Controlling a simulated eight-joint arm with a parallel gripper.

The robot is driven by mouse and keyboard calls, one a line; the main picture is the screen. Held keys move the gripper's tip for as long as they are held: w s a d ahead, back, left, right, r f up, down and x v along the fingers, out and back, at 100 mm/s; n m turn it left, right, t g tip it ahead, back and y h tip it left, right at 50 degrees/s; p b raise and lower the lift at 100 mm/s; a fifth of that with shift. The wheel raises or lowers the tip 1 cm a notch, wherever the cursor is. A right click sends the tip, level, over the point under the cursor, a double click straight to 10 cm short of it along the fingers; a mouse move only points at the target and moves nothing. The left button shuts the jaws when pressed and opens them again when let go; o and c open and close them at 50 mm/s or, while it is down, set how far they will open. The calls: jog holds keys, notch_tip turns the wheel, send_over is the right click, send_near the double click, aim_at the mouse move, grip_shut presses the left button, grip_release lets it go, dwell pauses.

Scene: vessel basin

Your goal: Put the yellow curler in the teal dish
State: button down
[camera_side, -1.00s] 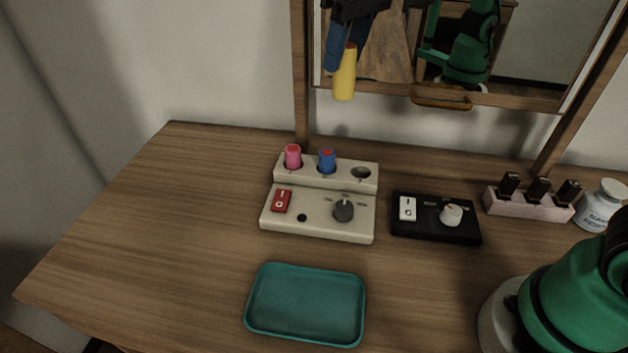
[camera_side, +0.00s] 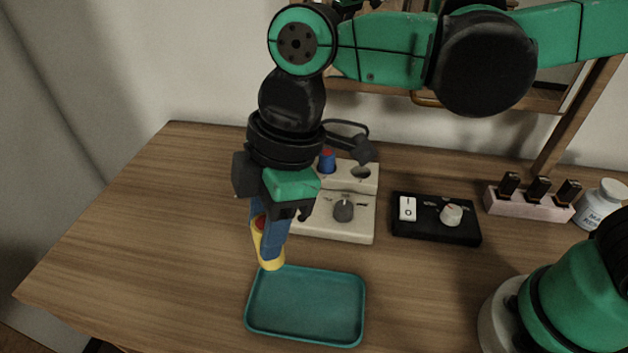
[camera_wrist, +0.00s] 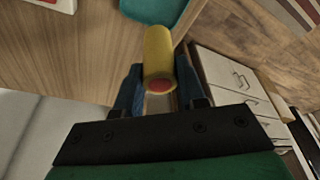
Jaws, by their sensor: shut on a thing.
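The yellow curler (camera_side: 271,258) with a red end is held between the blue fingers of my gripper (camera_side: 268,236). It hangs above the table, near the upper left edge of the teal dish (camera_side: 262,330) in the side view. In the wrist view the curler (camera_wrist: 158,55) sits between the two fingers of my gripper (camera_wrist: 155,88), its red end towards the camera. Part of the teal dish (camera_wrist: 155,10) shows at the top of the wrist view, beyond the curler. The dish looks empty in the side view.
A cream heater box (camera_side: 330,228) stands behind the dish, partly hidden by my arm, with a blue curler (camera_side: 327,161) in it. A black switch box (camera_side: 436,232), a pink holder (camera_side: 528,207) and a white jar (camera_side: 601,206) stand to the right. The table left of the dish is clear.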

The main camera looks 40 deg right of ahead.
notch_tip(320, 180, down, 10)
jog(key=shift+f, duration=0.1)
dwell(0.4)
jog(key=shift+f, duration=0.15)
jog(key=c, duration=0.5)
grip_release()
jog(key=w+v, duration=0.1)
jog(key=v, duration=1.1)
jog(key=w+d+f+m+t+h, duration=0.1)
jog(key=d+m+t, duration=0.2)
jog(key=d+m, duration=0.5)
jog(key=d+m+t+h, duration=0.2)
jog(key=d+m, duration=0.6)
jog(key=d, duration=0.4)
jog(key=shift+w+f+t, duration=0.35)
jog(key=shift+w+t, duration=0.05)
jog(key=shift+t, duration=0.4)
